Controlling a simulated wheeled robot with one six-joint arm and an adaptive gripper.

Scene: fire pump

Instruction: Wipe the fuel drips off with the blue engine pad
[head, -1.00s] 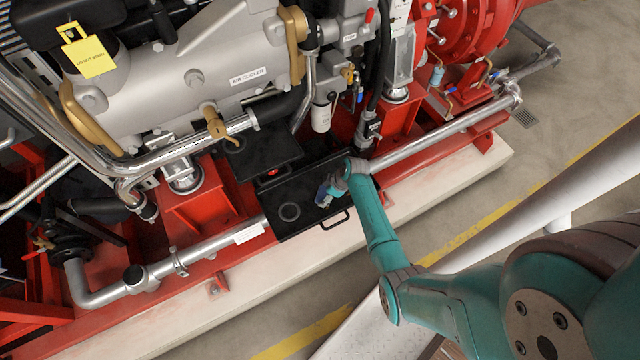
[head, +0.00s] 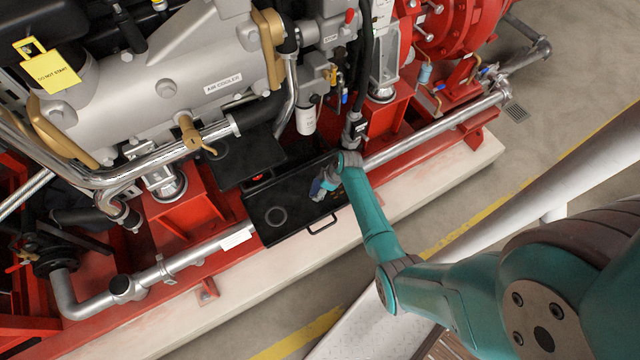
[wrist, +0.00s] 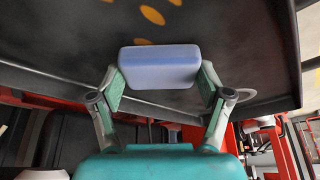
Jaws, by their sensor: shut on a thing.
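My gripper (head: 322,188) is over the right part of a black tray (head: 298,225) with a handle on its front. In the wrist view, my gripper (wrist: 158,90) is shut on the blue engine pad (wrist: 160,67), a pale blue block held between both fingers. The pad shows only as a small bluish patch in the head view. Yellow-orange fuel drips (wrist: 152,15) lie on the dark tray surface (wrist: 235,45) beyond the pad, some cut off by the top edge. One drip is partly hidden behind the pad. I cannot tell whether the pad touches the tray.
The grey engine (head: 170,75) rises behind the tray, with a white filter canister (head: 305,120) and black hoses close to my gripper. A silver pipe (head: 430,137) runs along the red frame to the right. A pale plinth (head: 400,200) lies in front.

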